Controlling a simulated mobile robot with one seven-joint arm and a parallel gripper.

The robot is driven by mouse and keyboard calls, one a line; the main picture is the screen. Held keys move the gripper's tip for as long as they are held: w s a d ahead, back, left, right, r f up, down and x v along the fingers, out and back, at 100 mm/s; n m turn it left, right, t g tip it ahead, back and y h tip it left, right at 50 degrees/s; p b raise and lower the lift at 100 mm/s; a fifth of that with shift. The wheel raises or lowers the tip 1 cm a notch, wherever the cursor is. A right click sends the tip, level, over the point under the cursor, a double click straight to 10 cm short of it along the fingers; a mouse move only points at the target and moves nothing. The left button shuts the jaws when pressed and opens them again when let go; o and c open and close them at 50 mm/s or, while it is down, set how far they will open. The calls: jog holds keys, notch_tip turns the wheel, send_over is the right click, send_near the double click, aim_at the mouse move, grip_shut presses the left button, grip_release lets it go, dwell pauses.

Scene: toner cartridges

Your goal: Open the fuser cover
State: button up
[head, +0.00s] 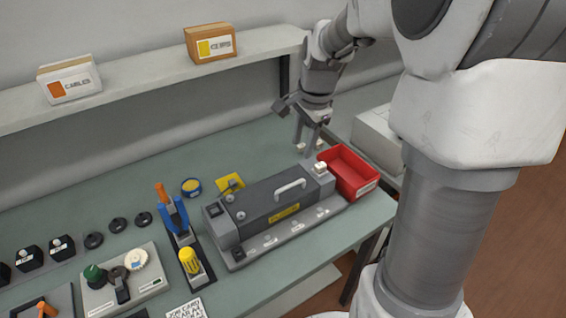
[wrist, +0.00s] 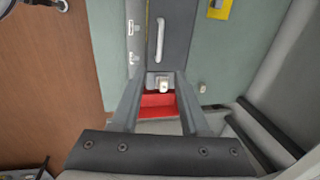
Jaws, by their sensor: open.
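The fuser unit is a long grey base (head: 240,255) with a dark grey cover (head: 262,205) lying shut on top. The cover has a pale bar handle (head: 290,189) and a yellow label. The handle also shows in the wrist view (wrist: 160,38). A small white block (head: 320,168) sits on the unit's right end; in the wrist view the white block (wrist: 163,85) lies between my fingers in the picture. My gripper (head: 307,148) is open, pointing down above or just behind that end. Nothing is visibly held; contact with the block cannot be told.
A red bin (head: 347,172) stands close beside the unit's right end, under my gripper in the wrist view (wrist: 157,104). Blue pliers (head: 176,219) and a yellow-capped tool (head: 190,262) stand left of the unit. A shelf (head: 135,90) with two boxes runs behind.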

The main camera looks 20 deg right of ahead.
aim_at(293, 184)
jog(key=w+f, duration=0.1)
jog(key=f, duration=0.4)
jog(key=w+f, duration=0.1)
jog(key=f, duration=0.4)
jog(key=w+f, duration=0.1)
jog(key=f, duration=0.4)
jog(key=shift+a, duration=0.4)
jog(key=shift+r, duration=0.1)
grip_shut()
dwell(0.4)
